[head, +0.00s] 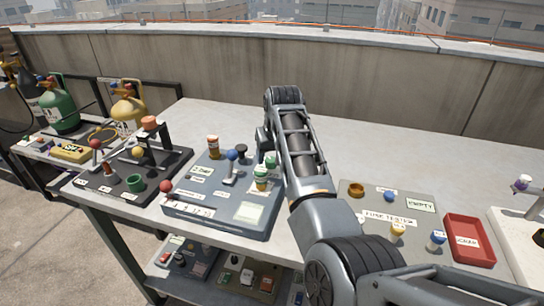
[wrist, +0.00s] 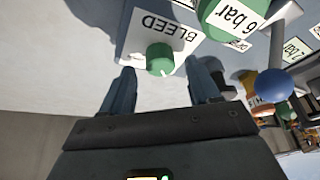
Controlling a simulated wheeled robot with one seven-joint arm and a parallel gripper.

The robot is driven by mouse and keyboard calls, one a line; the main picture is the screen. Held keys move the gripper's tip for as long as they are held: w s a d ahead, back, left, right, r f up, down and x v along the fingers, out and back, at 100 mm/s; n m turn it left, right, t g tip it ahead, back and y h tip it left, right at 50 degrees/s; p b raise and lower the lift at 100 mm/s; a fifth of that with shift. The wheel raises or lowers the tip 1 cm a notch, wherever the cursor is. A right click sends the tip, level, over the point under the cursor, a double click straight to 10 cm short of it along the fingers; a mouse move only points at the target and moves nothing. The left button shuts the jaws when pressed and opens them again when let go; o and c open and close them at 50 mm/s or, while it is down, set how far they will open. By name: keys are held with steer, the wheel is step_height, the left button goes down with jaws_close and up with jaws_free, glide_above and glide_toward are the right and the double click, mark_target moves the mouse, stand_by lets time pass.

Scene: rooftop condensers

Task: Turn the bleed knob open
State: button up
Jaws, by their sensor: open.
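The bleed knob (wrist: 160,59) is a small green knob on a white plate labelled BLEED (wrist: 135,42), at the top middle of the wrist view. My gripper (wrist: 162,75) is open, with one dark finger on each side below the knob in the picture. The fingertips reach close to the knob's sides, and I see no clear contact. The gap holds nothing else. In the head view my arm hides most of the gripper, and I cannot pick out the bleed knob with certainty.
A large green cylinder marked 6 bar (wrist: 222,18) and a blue ball (wrist: 272,85) lie right of the fingers. The blue-grey panel (head: 185,208) carries these fittings. A red tray (head: 468,240) and a grey board (head: 350,212) lie at right. The table behind is clear.

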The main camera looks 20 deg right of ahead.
steer(key=shift+w+f, duration=0.25)
steer(key=shift+f, duration=0.45)
steer(key=shift+c, duration=0.2)
steer(key=c, duration=1)
steer(key=shift+a, duration=0.1)
